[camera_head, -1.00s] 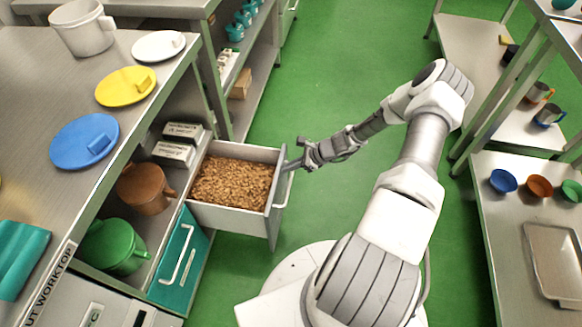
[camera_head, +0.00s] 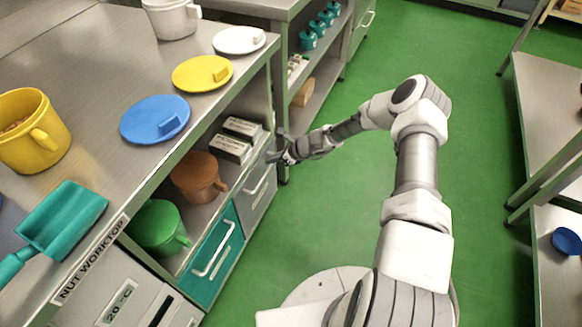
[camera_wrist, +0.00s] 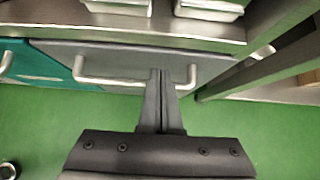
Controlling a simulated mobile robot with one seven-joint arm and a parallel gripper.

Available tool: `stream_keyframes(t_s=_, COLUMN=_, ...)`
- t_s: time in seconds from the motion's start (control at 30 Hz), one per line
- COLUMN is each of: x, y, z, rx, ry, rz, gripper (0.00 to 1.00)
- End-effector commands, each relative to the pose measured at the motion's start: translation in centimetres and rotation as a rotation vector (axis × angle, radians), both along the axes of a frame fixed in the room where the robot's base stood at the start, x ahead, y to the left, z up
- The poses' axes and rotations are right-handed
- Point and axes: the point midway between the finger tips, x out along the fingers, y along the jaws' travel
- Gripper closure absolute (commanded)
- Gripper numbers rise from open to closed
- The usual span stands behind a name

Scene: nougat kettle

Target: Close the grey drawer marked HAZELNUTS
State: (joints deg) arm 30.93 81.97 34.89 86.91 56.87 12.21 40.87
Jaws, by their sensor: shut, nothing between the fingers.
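The grey drawer (camera_head: 258,188) sits in the nut worktop unit, beside the teal drawer. Its front looks level with the teal one, and no nuts inside it show. Its bar handle shows on the grey front (camera_wrist: 120,58) in the wrist view. No HAZELNUTS lettering can be read on it. My gripper (camera_head: 273,158) is shut and empty at the upper part of the drawer front. In the wrist view its fingertips (camera_wrist: 160,73) are at the handle, overlapping it; whether they touch is unclear.
The teal drawer (camera_head: 212,258) is left of the grey one. A shelf above holds a brown pot (camera_head: 198,177), a green pot (camera_head: 158,226) and boxes (camera_head: 236,142). A table leg (camera_wrist: 225,80) stands close to the right. Green floor (camera_head: 330,225) is clear in front.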

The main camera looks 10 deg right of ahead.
Motion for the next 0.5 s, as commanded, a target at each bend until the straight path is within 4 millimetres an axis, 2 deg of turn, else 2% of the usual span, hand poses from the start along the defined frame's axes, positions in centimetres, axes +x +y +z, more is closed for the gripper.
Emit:
stream_keyframes(t_s=0.2, x=1.3, y=1.8, z=0.0, rx=-0.002, ry=-0.001, rz=0.001, gripper=1.0)
stream_keyframes(t_s=0.5, x=1.6, y=2.4, z=0.1, rx=0.003, ry=-0.001, rz=0.001, gripper=1.0)
